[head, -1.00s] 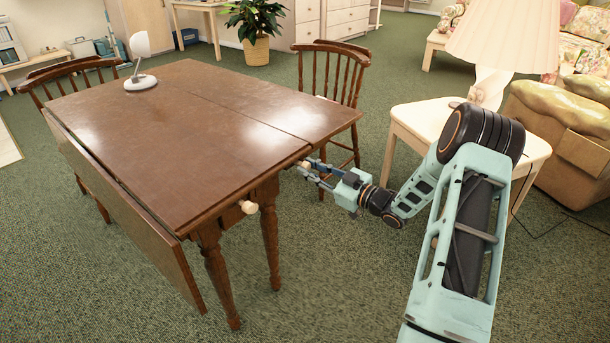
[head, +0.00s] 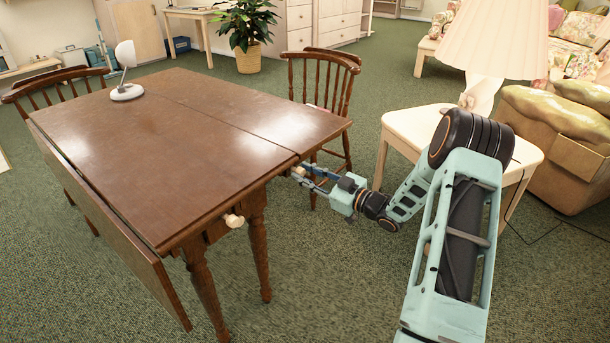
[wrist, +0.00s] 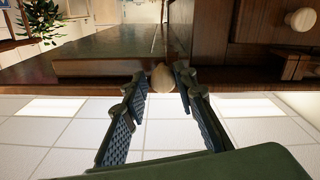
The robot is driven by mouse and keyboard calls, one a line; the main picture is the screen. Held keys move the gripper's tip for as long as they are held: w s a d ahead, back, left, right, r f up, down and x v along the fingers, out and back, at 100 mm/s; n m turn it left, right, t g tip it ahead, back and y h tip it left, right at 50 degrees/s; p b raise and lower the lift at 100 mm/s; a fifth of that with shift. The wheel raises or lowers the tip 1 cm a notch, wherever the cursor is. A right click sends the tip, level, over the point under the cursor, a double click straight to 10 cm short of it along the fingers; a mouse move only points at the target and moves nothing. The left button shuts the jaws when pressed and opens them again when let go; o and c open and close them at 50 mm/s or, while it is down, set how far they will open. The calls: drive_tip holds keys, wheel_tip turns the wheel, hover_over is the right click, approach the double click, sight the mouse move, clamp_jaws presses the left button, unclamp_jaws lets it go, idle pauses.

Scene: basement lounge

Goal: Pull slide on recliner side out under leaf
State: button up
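The brown drop-leaf table (head: 165,140) stands at left in the head view. Its leaf on the recliner side (head: 262,108) is level with the top; the opposite leaf (head: 105,225) hangs down. A small pale slide knob (wrist: 162,78) sits under the table edge in the wrist view. My gripper (wrist: 161,82) is open, with one fingertip on each side of this knob and narrow gaps; I cannot tell whether either touches. In the head view my gripper (head: 303,175) is at the table's near right edge and partly hides the knob. The slide's body is hidden.
A second pale knob (head: 233,220) sticks out of the table's end. A cream side table (head: 405,125) with a lamp and the recliner (head: 550,155) are at right. Carpet in front is clear.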

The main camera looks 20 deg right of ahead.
drive_tip(key=o, duration=0.3)
drive_tip(key=shift+d, duration=0.2)
drive_tip(key=v, duration=1.2)
